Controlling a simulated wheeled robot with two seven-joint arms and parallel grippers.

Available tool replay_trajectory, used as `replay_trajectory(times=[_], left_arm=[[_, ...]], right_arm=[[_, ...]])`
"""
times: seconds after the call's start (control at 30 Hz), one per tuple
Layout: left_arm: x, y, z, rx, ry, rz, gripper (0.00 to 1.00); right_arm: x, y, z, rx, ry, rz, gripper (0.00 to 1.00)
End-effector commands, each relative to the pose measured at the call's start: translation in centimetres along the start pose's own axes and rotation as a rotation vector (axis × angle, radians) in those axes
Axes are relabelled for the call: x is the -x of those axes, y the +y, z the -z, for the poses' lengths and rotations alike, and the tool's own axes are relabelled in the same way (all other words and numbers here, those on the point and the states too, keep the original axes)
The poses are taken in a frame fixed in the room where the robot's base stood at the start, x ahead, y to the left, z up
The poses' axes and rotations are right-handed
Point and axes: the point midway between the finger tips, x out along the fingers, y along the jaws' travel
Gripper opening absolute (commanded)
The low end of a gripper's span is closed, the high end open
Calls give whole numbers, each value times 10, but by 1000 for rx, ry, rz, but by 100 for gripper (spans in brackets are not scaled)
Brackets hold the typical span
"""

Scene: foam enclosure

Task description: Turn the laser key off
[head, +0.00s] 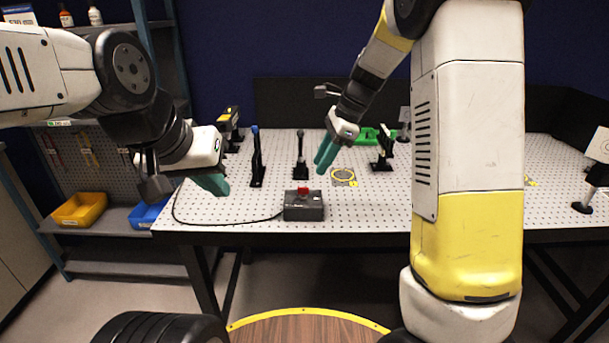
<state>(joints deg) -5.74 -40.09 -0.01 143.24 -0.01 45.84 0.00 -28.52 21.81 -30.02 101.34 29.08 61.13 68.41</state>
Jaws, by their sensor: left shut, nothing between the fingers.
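A dark grey control box (304,207) with a red button (303,191) on top sits near the front edge of the perforated table. A black cable runs from it to the left. I cannot make out the laser key; it is too small or hidden in this view. My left gripper (216,185) has teal fingers, shut and empty, above the table's front left, left of the box and apart from it. My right gripper (324,158), also teal-fingered, hangs above the table behind and right of the box. Its fingers look close together, with nothing seen between them.
Several black optic posts (257,163) stand behind the box, with a yellow ring (343,175) and a green part (368,137) to the right. A white target card (599,145) stands far right. Yellow (80,209) and blue (146,215) bins are on the left shelf.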

Motion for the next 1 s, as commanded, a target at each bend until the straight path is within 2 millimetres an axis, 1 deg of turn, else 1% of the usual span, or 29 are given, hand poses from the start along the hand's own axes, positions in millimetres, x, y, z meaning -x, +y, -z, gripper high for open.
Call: replay_trajectory(times=[0.03,0.1,0.2,0.27,0.37,0.6,0.7,0.83,1.0], left_arm=[[0,0,0,0,0,0,0],[0,0,0,0,0,0,0],[0,0,0,0,0,0,0],[0,0,0,0,0,0,0],[0,0,0,0,0,0,0],[0,0,0,0,0,0,0],[0,0,0,0,0,0,0],[0,0,0,0,0,0,0],[0,0,0,0,0,0,0]], right_arm=[[-10,-7,0,-43,8,-14,30],[-18,-14,-1,-92,15,-23,30],[-26,-19,-2,-128,18,-28,30],[-30,-19,-2,-135,19,-30,30],[-43,-18,-1,-137,19,-32,30],[-81,-17,0,-135,20,-32,30],[-93,-17,0,-134,19,-30,30],[-101,-16,0,-134,18,-30,30],[-103,-17,0,-133,18,-28,30]])
